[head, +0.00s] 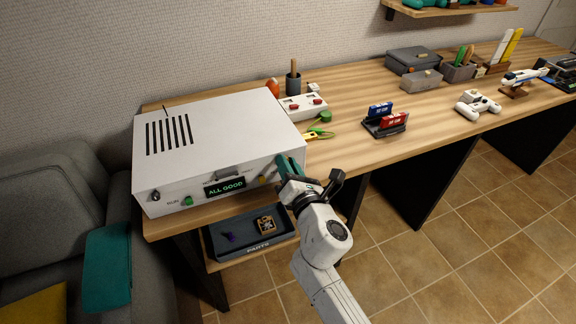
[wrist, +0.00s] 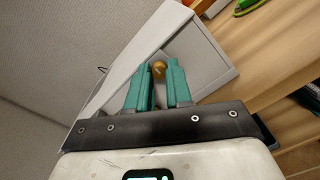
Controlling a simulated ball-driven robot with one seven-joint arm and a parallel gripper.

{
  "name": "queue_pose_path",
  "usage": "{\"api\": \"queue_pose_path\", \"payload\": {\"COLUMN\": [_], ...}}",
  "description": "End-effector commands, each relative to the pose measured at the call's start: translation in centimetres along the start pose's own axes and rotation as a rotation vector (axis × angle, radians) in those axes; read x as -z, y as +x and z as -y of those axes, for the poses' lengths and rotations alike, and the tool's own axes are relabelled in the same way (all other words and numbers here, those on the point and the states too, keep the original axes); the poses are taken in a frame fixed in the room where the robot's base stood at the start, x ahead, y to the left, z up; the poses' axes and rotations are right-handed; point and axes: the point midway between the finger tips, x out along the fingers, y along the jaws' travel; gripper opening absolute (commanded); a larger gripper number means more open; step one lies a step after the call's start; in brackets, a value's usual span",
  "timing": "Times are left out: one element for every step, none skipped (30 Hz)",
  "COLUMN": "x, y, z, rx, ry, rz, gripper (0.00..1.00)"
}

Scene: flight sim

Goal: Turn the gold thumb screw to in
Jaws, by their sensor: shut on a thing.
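The gold thumb screw (wrist: 159,68) shows in the wrist view as a small round gold head between my two teal fingertips. It is on the front face of the white box (head: 215,130), which stands at the left end of the desk. My gripper (head: 284,163) reaches the right part of that face, its teal fingers closed around the screw; it also shows in the wrist view (wrist: 158,75). In the head view the fingers hide the gripped screw. A small gold spot (head: 262,179) shows just left of them. A lit display (head: 225,187) on the box reads ALL GOOD.
A green knob (head: 188,201) and a dark knob (head: 155,196) are on the box's left front. A tray (head: 222,252) marked PARTS sits on a shelf below. Right of the box are a white switch panel (head: 303,107), green-handled tools (head: 320,133) and a cartridge holder (head: 386,127).

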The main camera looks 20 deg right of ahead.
Motion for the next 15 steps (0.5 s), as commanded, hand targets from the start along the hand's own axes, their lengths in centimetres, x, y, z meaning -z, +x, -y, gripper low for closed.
{"api": "queue_pose_path", "payload": {"x": [0.03,0.05,0.03,0.02,0.05,0.06,0.04,0.05,0.06,0.05,0.03,0.03,0.03,0.02,0.01], "y": [-0.02,-0.02,-0.02,-0.01,-0.02,-0.02,-0.01,-0.01,-0.02,-0.02,-0.02,-0.02,-0.02,-0.02,-0.02], "z": [-0.05,-0.07,-0.03,-0.02,-0.05,-0.05,-0.02,-0.02,-0.06,-0.04,-0.02,-0.05,-0.05,-0.03,-0.03], "rx": [0.000,0.000,0.002,0.003,0.002,0.003,0.004,0.004,0.004,0.004,0.005,0.005,0.006,0.006,0.007], "ry": [0.036,0.061,0.094,0.122,0.149,0.187,0.215,0.244,0.282,0.311,0.340,0.378,0.406,0.436,0.473], "rz": [-0.002,-0.003,-0.003,-0.004,-0.005,-0.007,-0.007,-0.008,-0.009,-0.010,-0.011,-0.012,-0.012,-0.013,-0.014], "gripper": [0.00,0.00,0.00,0.00,0.00,0.00,0.00,0.00,0.00,0.00,0.00,0.00,0.00,0.00,0.00]}}
